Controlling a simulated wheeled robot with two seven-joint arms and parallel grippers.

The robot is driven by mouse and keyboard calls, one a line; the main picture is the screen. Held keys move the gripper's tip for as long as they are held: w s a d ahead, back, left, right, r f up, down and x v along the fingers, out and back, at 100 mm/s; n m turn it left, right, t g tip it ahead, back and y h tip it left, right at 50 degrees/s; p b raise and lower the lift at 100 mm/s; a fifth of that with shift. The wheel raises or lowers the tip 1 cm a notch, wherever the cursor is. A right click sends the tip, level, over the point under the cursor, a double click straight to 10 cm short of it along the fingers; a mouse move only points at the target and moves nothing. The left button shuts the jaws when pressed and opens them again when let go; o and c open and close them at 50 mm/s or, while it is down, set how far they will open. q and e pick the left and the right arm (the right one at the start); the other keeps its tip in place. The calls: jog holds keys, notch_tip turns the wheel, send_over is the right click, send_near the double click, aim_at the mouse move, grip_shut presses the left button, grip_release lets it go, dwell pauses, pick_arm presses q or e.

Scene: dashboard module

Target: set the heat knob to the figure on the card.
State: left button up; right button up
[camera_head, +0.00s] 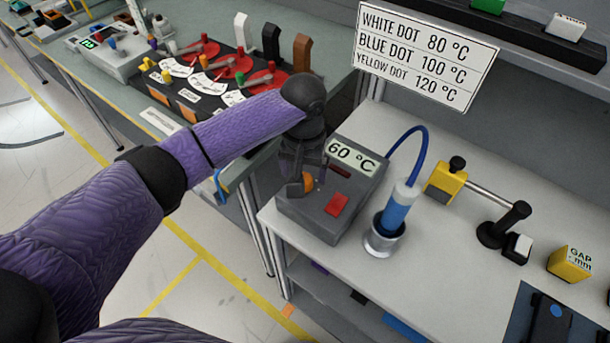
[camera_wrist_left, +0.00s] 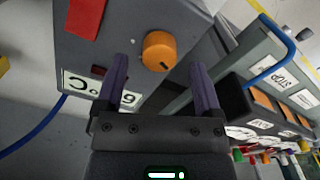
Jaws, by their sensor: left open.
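The grey heat unit (camera_head: 325,215) stands on the white bench. Its display (camera_head: 352,155) reads 60 °C. The orange heat knob (camera_head: 307,184) is partly hidden by my left gripper (camera_head: 298,178); the whole knob (camera_wrist_left: 159,51) shows in the left wrist view, with a dark mark near its lower right edge. My left gripper (camera_wrist_left: 158,62) is open, its two fingers on either side of the knob in that view; I cannot tell whether they touch it. The card (camera_head: 425,58) lists white dot 80 °C, blue dot 100 °C, yellow dot 120 °C. My right gripper is not in view.
A red switch (camera_head: 337,204) sits beside the knob. A blue cable (camera_head: 420,130) runs to a blue-and-white tool (camera_head: 398,208) in a metal cup (camera_head: 381,239). A yellow-and-black fixture (camera_head: 446,184) and a GAP block (camera_head: 571,263) stand right. A lever panel (camera_head: 200,85) is left.

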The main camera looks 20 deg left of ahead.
pick_arm(q)
jog(key=shift+f, duration=0.95)
